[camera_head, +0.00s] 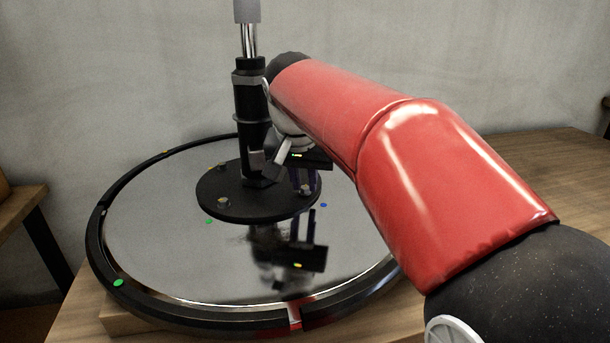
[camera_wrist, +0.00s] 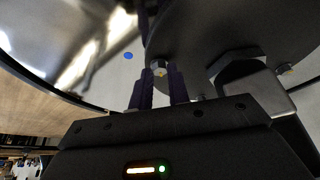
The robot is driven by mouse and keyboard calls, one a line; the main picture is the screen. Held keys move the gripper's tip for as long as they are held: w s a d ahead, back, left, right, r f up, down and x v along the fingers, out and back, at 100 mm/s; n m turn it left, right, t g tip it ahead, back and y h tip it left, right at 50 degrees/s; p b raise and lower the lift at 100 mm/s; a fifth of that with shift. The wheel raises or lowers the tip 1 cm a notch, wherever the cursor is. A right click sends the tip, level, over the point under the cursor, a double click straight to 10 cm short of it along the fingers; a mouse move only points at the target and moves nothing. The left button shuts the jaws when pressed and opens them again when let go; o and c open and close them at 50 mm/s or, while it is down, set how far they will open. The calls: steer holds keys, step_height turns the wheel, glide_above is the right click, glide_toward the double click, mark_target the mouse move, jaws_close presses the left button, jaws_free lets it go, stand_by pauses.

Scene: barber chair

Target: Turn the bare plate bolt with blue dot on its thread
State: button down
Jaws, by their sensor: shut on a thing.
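The bolt by the blue dot (camera_head: 305,189) sits on the right edge of the black round plate (camera_head: 235,209). The blue dot (camera_head: 323,205) is on the shiny base just outside the plate. In the wrist view, the bolt's hex head (camera_wrist: 158,67) shows between my dark purple fingers, with the blue dot (camera_wrist: 127,55) to its left. My gripper (camera_head: 303,186) comes down from above and is shut on this bolt. The fingers partly hide the bolt's sides, and its thread is not visible.
A black column (camera_head: 251,110) stands on the plate, close to the left of my gripper. Another bolt (camera_head: 222,202) is at the plate's front left near a green dot (camera_head: 209,222). A raised black rim (camera_head: 93,235) surrounds the mirror-like base.

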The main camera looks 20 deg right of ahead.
steer(key=shift+m, duration=0.3)
steer(key=c, duration=1.3)
jaws_free()
steer(key=shift+c, duration=0.2)
steer(key=p+v, duration=0.1)
steer(key=v, duration=0.6)
steer(key=shift+a+r, duration=0.2)
steer(key=shift+r, duration=0.15)
steer(key=shift+s, duration=0.1)
